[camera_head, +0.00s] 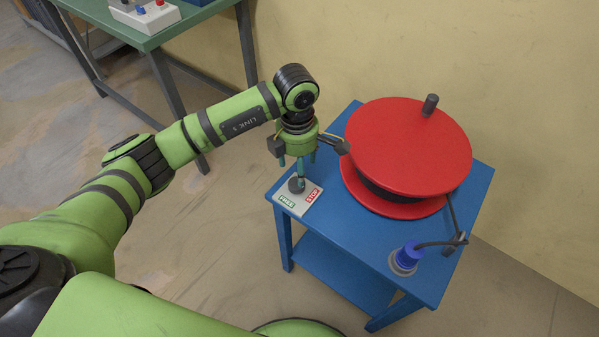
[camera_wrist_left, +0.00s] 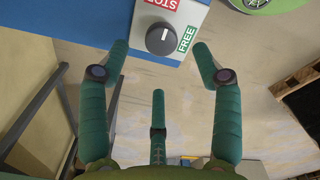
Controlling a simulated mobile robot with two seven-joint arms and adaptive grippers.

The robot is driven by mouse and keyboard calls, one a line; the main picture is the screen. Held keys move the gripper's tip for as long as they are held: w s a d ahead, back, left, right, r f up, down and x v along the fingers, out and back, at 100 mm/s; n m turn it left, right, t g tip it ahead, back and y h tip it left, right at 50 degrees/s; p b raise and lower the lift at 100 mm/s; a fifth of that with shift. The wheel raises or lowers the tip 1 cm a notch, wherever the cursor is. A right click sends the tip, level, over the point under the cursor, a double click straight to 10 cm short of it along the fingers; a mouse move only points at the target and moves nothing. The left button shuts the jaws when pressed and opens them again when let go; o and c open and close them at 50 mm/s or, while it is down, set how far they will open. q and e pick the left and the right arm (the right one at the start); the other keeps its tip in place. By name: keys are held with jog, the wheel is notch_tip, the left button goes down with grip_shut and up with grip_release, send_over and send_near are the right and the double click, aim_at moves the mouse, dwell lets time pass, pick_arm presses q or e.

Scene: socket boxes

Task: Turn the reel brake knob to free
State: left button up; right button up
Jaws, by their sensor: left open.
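The reel brake knob (camera_head: 296,184) is dark and round, on a pale plate (camera_head: 312,205) at the blue table's near left corner. The plate has a green FREE label (camera_head: 287,201) and a red STOP label (camera_head: 313,194). In the left wrist view, the knob (camera_wrist_left: 160,40) carries a short white mark pointing up, roughly toward STOP, with FREE to its right. My left gripper (camera_head: 301,163) points down just above the knob. Its teal fingers are open and spread, with the knob beyond their tips in the left wrist view. I see no contact. My right gripper is out of view.
A large red reel (camera_head: 408,145) with an upright dark handle (camera_head: 430,104) stands close right of my gripper. A blue plug (camera_head: 406,256) with a cable sits at the near right of the blue table (camera_head: 365,245). A green bench (camera_head: 180,25) stands at the back left.

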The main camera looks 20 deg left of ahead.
aim_at(297, 187)
pick_arm(q)
jog(key=shift+a+f, duration=0.25)
jog(key=shift+f, duration=0.1)
notch_tip(297, 187, down, 6)
jog(key=shift+f+p, duration=0.1)
jog(key=shift+p, duration=0.25)
jog(key=c, duration=1.1)
